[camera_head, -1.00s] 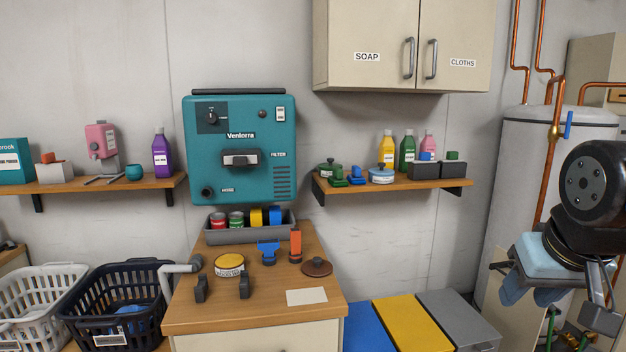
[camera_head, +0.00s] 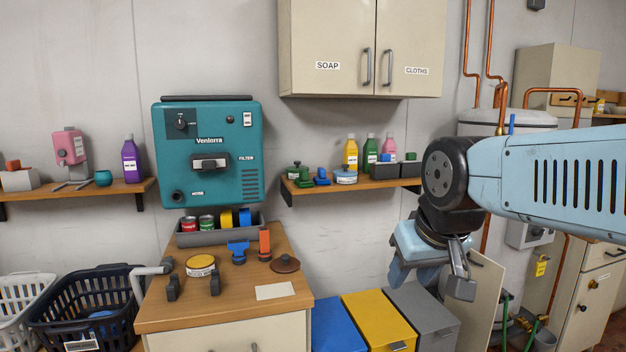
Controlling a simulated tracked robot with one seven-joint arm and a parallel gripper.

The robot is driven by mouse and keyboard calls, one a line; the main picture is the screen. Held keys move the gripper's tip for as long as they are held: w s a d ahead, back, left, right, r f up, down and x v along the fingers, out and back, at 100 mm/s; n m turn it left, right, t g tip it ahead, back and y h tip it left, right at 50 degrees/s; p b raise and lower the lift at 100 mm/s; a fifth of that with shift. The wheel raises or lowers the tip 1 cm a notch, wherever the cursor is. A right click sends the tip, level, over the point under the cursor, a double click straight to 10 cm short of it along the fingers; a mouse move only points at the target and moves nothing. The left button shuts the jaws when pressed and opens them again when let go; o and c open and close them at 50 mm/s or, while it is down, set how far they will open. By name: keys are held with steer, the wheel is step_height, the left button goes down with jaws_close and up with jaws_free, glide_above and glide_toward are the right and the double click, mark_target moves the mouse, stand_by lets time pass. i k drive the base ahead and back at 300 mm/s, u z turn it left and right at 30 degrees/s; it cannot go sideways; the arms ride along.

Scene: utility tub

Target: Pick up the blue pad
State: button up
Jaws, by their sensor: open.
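A small upright blue block that looks like the blue pad (camera_head: 245,217) stands in a grey tray (camera_head: 218,237) below the teal machine. A yellow block (camera_head: 226,219) stands just left of it, and red and green cans stand further left in the tray. Its lower part is hidden by the tray's front wall. My gripper (camera_head: 432,281) is open and empty at the right, in front of the wall shelf's right end and well apart from the tray.
The wooden counter (camera_head: 222,300) holds a blue tool (camera_head: 238,252), an orange tool (camera_head: 264,244), a yellow-topped tin (camera_head: 200,266), a brown disc (camera_head: 285,263) and grey upright pieces. A shelf (camera_head: 350,186) with bottles and small blue and green items is right of the teal machine (camera_head: 209,150).

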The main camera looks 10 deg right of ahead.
mark_target(322, 179)
steer(key=z, duration=0.1)
steer(key=i, duration=1)
steer(key=u, duration=0.1)
